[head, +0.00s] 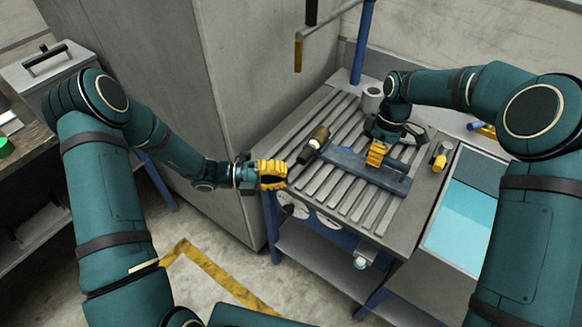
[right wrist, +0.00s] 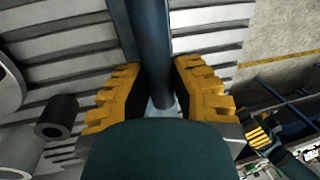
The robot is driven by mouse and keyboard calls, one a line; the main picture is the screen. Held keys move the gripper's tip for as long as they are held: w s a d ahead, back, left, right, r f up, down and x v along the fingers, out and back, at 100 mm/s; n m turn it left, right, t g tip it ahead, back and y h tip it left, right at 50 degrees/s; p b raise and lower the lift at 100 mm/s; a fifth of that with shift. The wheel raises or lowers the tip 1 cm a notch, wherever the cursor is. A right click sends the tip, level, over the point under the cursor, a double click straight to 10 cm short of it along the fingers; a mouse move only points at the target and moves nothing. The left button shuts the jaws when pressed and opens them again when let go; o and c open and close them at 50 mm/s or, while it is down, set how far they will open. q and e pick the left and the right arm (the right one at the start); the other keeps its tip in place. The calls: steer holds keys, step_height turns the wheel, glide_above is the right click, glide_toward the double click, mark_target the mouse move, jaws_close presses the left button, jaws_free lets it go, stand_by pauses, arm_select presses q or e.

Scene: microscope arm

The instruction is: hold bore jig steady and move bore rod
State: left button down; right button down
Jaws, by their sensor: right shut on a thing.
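A dark blue jig (head: 390,180), a long flat piece with a raised bar, lies slanting across the slatted table top. My right gripper (head: 377,153) is over it, fingers pointing down and shut on its bar. In the right wrist view the dark blue round bar (right wrist: 152,45) runs between the two yellow fingers (right wrist: 160,95). A brown and black rod-like piece (head: 319,136), probably the bore rod, sits tilted at the jig's left end. My left gripper (head: 275,174) is beside the table's left edge, just left of that piece and apparently apart from it. Its finger gap is not clear.
The slatted table (head: 340,200) has free slats in front of the jig. A grey cylinder (head: 372,98) stands behind it. A yellow-ended piece (head: 439,160) and a blue tray (head: 465,215) are on the right. A blue post (head: 363,40) rises at the back, and a tall grey cabinet (head: 240,90) stands left.

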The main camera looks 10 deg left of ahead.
mark_target(310, 149)
arm_select(q)
steer(key=v, duration=0.9)
steer(key=c, duration=1.1)
jaws_free()
steer(key=shift+a, duration=0.3)
steer(key=o, duration=0.4)
steer(key=w+d+f+m+g+y, duration=0.1)
steer(key=d+f+m+g+y, duration=0.2)
steer(key=d+m+g+y, duration=0.35)
steer(key=w+d+r+y, duration=0.1)
steer(key=y, duration=0.1)
steer(key=w+d+r+g+y, duration=0.1)
steer(key=w+r+y, duration=0.1)
steer(key=y, duration=0.1)
steer(key=w+d+r+m+y, duration=0.1)
steer(key=w+d+r+y, duration=0.1)
steer(key=shift+w+g+y, duration=0.15)
steer(key=shift+g+y, duration=0.2)
steer(key=w+d+r+t+y, duration=0.4)
steer(key=w+d+r+y, duration=0.15)
steer(key=r, duration=0.45)
steer(key=shift+h, duration=0.55)
steer(key=f, duration=0.4)
steer(key=a+f, duration=0.1)
steer(key=f, duration=0.7)
steer(key=shift+a, duration=0.25)
